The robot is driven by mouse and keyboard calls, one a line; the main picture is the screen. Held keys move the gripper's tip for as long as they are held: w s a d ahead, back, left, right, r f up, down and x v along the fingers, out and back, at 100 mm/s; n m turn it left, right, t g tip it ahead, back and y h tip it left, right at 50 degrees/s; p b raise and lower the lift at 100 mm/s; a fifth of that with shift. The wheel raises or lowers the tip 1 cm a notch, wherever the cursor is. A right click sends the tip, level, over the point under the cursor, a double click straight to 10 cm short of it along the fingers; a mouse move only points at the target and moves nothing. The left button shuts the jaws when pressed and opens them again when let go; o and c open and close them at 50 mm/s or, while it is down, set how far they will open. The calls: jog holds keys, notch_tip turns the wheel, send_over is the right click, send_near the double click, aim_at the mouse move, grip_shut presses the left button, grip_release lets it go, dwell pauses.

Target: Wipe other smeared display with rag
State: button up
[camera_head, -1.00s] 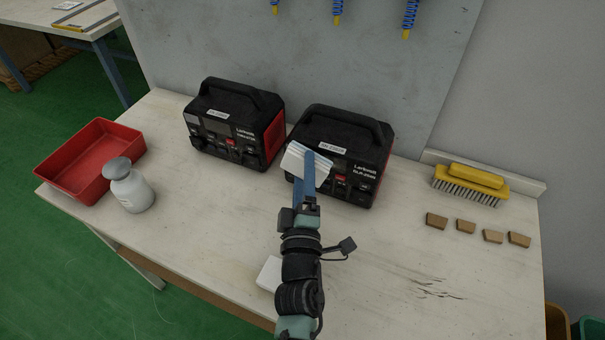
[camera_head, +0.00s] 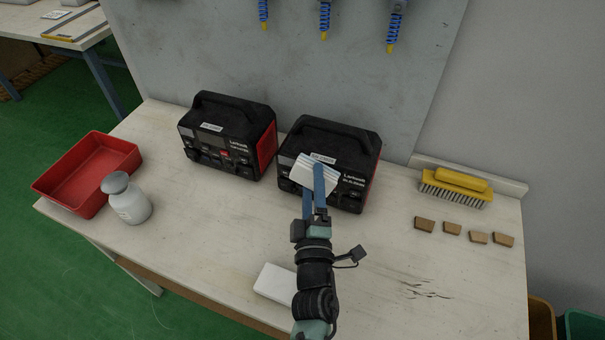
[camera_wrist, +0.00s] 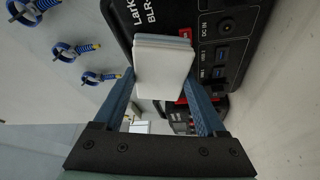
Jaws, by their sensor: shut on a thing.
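A folded white rag (camera_head: 317,172) is held between the blue fingers of my gripper (camera_head: 317,190). It also shows in the wrist view (camera_wrist: 162,62), between both fingers. The rag is in front of the right black-and-red power station (camera_head: 350,148) and covers part of its front face, so its display is hidden. I cannot tell whether the rag touches it. The right station's ports and lettering show close up in the wrist view (camera_wrist: 228,45). The left power station (camera_head: 225,120) stands apart; its front display (camera_head: 204,137) looks dark, and I cannot tell whether it is smeared.
A red tray (camera_head: 125,162) and a grey-lidded white bottle (camera_head: 130,207) stand at the left. A white block (camera_head: 275,283) lies near my arm. A yellow brush (camera_head: 457,188) and several brown pieces (camera_head: 451,228) lie at the right. The table's front middle is mostly clear.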

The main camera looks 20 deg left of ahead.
aim_at(298, 177)
jog(key=shift+d+p, duration=1.3)
jog(key=shift+d, duration=0.85)
jog(key=a+b, duration=0.5)
jog(key=a, duration=0.1)
jog(key=shift+w+a+f, duration=0.1)
jog(key=shift+a+f, duration=0.05)
jog(key=shift+a, duration=0.05)
jog(key=shift+a+b, duration=0.6)
jog(key=s+b, duration=0.1)
jog(key=s, duration=0.5)
jog(key=shift+s, duration=0.15)
